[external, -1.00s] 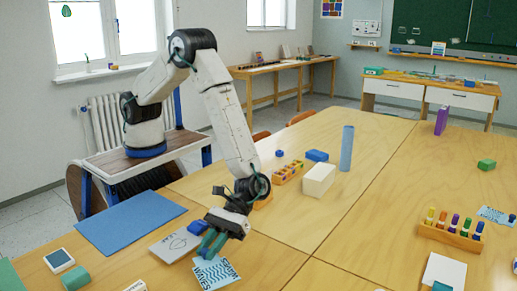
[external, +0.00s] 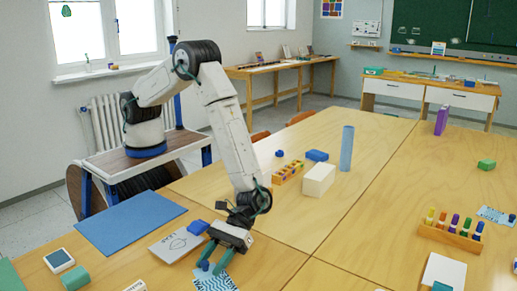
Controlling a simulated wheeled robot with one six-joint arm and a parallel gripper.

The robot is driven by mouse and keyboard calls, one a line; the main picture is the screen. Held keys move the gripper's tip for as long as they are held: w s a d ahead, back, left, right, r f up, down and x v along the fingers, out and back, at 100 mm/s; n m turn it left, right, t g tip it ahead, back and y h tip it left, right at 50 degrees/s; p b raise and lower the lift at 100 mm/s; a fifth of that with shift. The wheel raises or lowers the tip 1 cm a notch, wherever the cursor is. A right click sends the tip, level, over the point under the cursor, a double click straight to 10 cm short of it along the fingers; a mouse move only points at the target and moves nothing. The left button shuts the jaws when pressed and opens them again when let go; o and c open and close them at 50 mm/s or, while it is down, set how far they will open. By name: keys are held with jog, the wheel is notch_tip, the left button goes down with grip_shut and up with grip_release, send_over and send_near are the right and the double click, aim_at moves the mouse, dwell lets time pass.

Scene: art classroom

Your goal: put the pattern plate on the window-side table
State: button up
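The pattern plate (external: 214,284), white with blue wavy lines, lies on the large wooden table at the bottom of the view. The gripper hides part of it. My gripper (external: 213,267) points down over the plate with its two green fingers apart. A small dark blue piece (external: 205,265) shows by the left fingertip; I cannot tell whether it belongs to the plate or whether the fingers touch it. A long narrow wooden table (external: 262,68) stands along the window wall at the back, with several small items on it.
A blue mat (external: 130,220) lies farther left. A white block (external: 318,180) and a blue cylinder (external: 347,149) stand behind.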

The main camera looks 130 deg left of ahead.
jog(key=shift+a+r, duration=0.25)
jog(key=v, duration=1.1)
jog(key=s+a+r+m+g+y, duration=0.1)
jog(key=s+r+m+g+y, duration=0.3)
jog(key=s+r, duration=0.6)
jog(key=s+a+r+m+t+y, duration=0.1)
jog(key=s+r+m, duration=0.55)
jog(key=r, duration=0.55)
jog(key=s+a+r+m+t+y, duration=0.1)
jog(key=s+a+r+m+y, duration=0.1)
jog(key=s, duration=0.6)
jog(key=s+a+r+m+t+y, duration=0.1)
jog(key=s+a+r+m+y, duration=0.1)
jog(key=s+a, duration=0.3)
jog(key=s+a+r+m+t+y, duration=0.1)
jog(key=s+a+r+m+y, duration=0.1)
jog(key=s, duration=1)
jog(key=shift+s+a+r+m+y, duration=0.35)
jog(key=shift+a+m+y, duration=0.4)
jog(key=shift+a+y, duration=0.5)
